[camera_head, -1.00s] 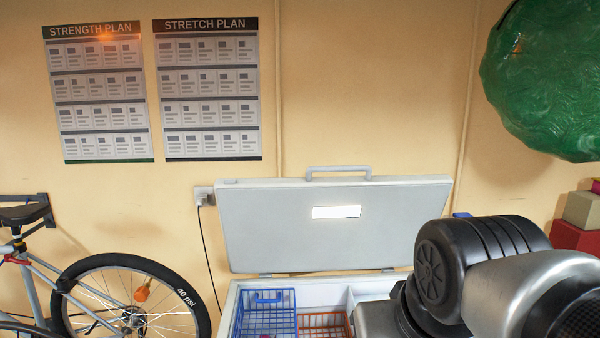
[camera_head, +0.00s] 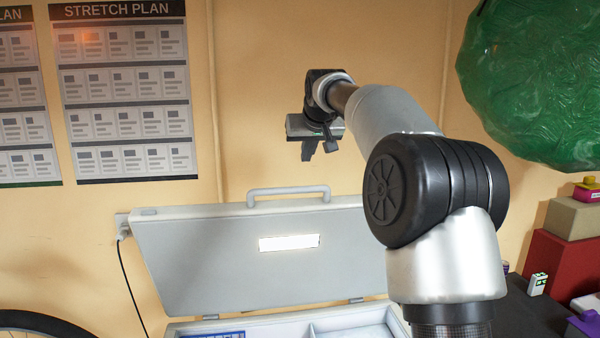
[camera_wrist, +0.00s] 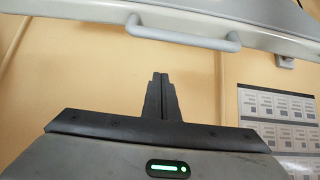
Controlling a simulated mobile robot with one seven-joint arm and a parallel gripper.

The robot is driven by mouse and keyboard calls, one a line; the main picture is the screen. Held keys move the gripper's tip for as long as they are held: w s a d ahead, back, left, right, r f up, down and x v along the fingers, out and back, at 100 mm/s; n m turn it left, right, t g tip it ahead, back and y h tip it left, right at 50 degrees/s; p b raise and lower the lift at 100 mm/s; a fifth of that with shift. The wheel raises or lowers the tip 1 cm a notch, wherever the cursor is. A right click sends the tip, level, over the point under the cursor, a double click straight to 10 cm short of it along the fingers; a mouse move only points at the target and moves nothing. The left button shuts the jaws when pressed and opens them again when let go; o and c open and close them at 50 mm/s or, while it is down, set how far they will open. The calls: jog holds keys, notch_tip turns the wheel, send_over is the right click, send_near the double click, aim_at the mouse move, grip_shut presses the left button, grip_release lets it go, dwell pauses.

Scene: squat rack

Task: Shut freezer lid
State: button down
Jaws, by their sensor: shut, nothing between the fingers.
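The freezer lid (camera_head: 215,262) stands open, tilted up against the wall behind the freezer (camera_head: 290,328). Its grey handle (camera_head: 288,192) is on the top edge of the lid. My gripper (camera_head: 308,152) is shut and empty, above the lid and a little right of the handle in the head view. In the wrist view my closed fingers (camera_wrist: 160,80) point toward the lid edge and its handle (camera_wrist: 180,34), with a gap between them. The freezer inside shows only partly at the bottom of the head view.
A blue basket (camera_head: 215,335) sits in the freezer at the left. A green wrapped bundle (camera_head: 530,85) hangs at the upper right. Boxes (camera_head: 570,260) and a dark surface stand at the right. A bicycle wheel (camera_head: 40,325) is at the lower left.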

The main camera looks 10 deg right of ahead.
jog(key=p+x, duration=0.2)
jog(key=x, duration=0.7)
jog(key=shift+a, duration=0.15)
jog(key=shift+f, duration=0.4)
jog(key=shift+s+f+b, duration=0.2)
jog(key=shift+s, duration=0.35)
jog(key=shift+s+f+b, duration=0.2)
jog(key=shift+s, duration=0.4)
jog(key=shift+s+f, duration=0.3)
jog(key=shift+s, duration=0.2)
jog(key=shift+f, duration=0.1)
